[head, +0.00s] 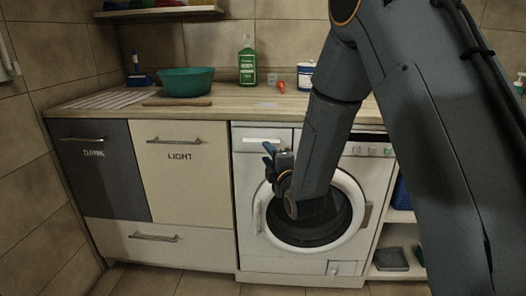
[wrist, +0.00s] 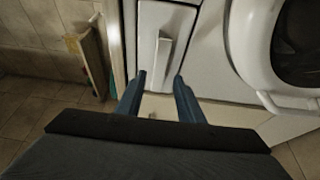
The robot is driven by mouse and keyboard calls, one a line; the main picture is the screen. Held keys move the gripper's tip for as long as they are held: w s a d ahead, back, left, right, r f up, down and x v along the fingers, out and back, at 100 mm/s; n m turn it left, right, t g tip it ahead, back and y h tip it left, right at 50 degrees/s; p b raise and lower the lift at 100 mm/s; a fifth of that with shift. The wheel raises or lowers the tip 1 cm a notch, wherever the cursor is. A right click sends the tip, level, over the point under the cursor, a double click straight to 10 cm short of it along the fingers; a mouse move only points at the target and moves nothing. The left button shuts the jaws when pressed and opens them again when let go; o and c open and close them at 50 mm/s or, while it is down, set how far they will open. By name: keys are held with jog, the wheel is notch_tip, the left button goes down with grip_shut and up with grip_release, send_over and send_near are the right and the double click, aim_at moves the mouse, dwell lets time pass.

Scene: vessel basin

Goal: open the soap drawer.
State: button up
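The soap drawer (head: 262,137) is a white panel at the top left of the washing machine's front (head: 243,225). It looks flush with the front. In the wrist view the drawer (wrist: 180,25) appears turned on its side, with its pale bar handle (wrist: 162,55) running lengthwise. My gripper (head: 269,151) is in front of the drawer's lower right part in the head view. In the wrist view its two blue fingers (wrist: 161,77) are apart, and the handle's near end shows between their tips. I cannot tell whether they touch it.
The round washer door (head: 357,190) is shut beside my gripper. Left are DARK and LIGHT fronts (head: 165,185). Open shelves stand right.

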aim_at(261, 146)
jog(key=shift+x, duration=2.75)
grip_shut()
